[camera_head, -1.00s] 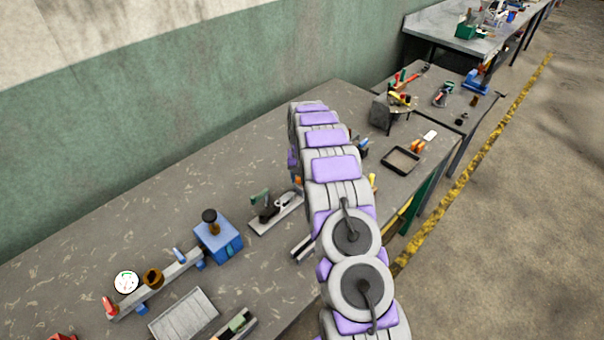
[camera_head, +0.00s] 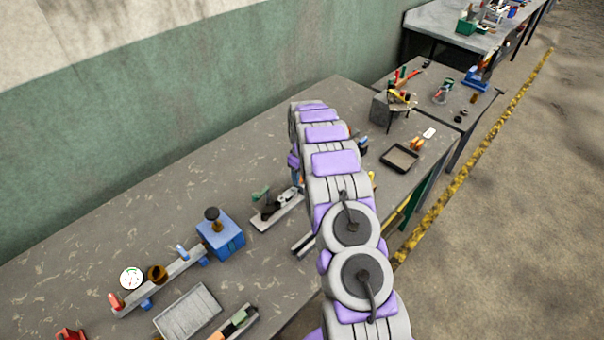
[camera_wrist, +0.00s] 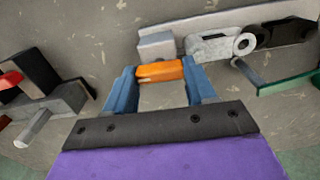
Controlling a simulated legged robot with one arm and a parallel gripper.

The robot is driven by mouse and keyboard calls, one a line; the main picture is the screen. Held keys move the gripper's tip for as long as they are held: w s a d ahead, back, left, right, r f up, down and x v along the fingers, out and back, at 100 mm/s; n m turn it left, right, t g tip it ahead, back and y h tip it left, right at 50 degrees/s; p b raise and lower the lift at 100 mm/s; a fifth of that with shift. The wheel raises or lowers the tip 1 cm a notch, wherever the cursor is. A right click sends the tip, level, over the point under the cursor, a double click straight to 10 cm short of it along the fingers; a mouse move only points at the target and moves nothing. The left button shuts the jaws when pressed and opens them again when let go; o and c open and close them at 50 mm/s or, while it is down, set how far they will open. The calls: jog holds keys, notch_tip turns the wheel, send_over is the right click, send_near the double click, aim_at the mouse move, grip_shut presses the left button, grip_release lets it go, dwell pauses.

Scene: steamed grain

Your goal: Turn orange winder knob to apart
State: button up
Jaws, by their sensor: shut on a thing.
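The orange winder knob (camera_wrist: 160,71) is a small block at the top middle of the wrist view. My gripper (camera_wrist: 161,74) has its two blue fingers on either side of it and is shut on it. Behind the knob is a light grey block (camera_wrist: 156,46) on a long grey bar (camera_wrist: 215,21). A grey fitting with a white ring (camera_wrist: 243,44) sits on the same bar to the right. In the head view, my arm reaches over the bench and hides the knob and most of the gripper.
In the wrist view, a black and grey clamp-like device (camera_wrist: 45,100) is at the left and a green handle (camera_wrist: 285,84) at the right. In the head view, a blue box (camera_head: 221,238), a grey tray (camera_head: 189,311) and a black tray (camera_head: 399,158) stand on the grey bench (camera_head: 130,210).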

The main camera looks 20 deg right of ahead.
jog(key=shift+n, duration=0.3)
jog(key=o, duration=1)
jog(key=shift+o, duration=0.2)
notch_tip(320, 180, up, 17)
jog(key=p, duration=0.1)
jog(key=shift+r, duration=0.15)
jog(key=shift+d, duration=0.1)
